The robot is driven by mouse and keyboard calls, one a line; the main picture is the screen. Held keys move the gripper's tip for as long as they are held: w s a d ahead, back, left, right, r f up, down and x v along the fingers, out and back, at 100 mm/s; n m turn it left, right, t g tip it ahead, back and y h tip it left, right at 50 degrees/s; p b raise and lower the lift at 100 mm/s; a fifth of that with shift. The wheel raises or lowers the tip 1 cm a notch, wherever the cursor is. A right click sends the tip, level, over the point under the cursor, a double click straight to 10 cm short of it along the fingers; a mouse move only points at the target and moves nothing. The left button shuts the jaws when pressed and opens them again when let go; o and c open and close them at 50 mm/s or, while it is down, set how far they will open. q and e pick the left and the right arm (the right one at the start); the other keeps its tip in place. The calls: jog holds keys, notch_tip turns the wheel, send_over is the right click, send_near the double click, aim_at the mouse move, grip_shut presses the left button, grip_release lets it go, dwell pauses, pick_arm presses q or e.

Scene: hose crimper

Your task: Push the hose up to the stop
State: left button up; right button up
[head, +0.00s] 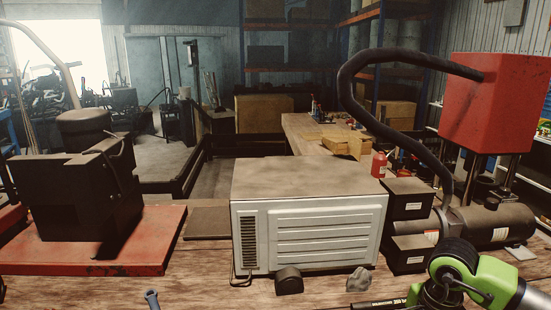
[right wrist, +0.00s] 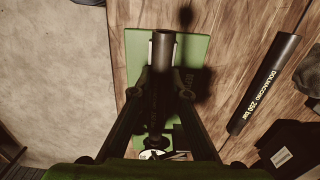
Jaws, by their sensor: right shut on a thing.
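In the right wrist view, my right gripper (right wrist: 165,86) is shut on a dark hose (right wrist: 161,70). The hose's open end points to the top of the picture, over a green plate (right wrist: 196,48). A round metal-rimmed part (right wrist: 154,146) shows near the hose's lower end; whether they touch I cannot tell. No stop can be made out clearly. A second black hose (right wrist: 264,82), marked 250 bar, lies apart on the wooden bench to the right. In the head view, only part of my right arm shows at the lower right. My left gripper is not in view.
A grey-white metal box (head: 309,230) stands mid-bench. Dark boxes (head: 408,200) are stacked beside it. A red press block (head: 497,100) with a thick curved hose stands at the right. A dark machine on a red base (head: 120,255) is at the left.

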jog(key=shift+d, duration=0.35)
dwell(0.3)
jog(key=shift+w+d+b, duration=0.1)
jog(key=shift+d+b, duration=0.2)
jog(key=shift+d, duration=0.05)
jog(key=shift+d, duration=0.25)
jog(key=o, duration=1.8)
jog(key=shift+d, duration=0.1)
jog(key=shift+r, duration=0.1)
jog(key=shift+r+p, duration=2.3)
jog(key=shift+r, duration=2.1)
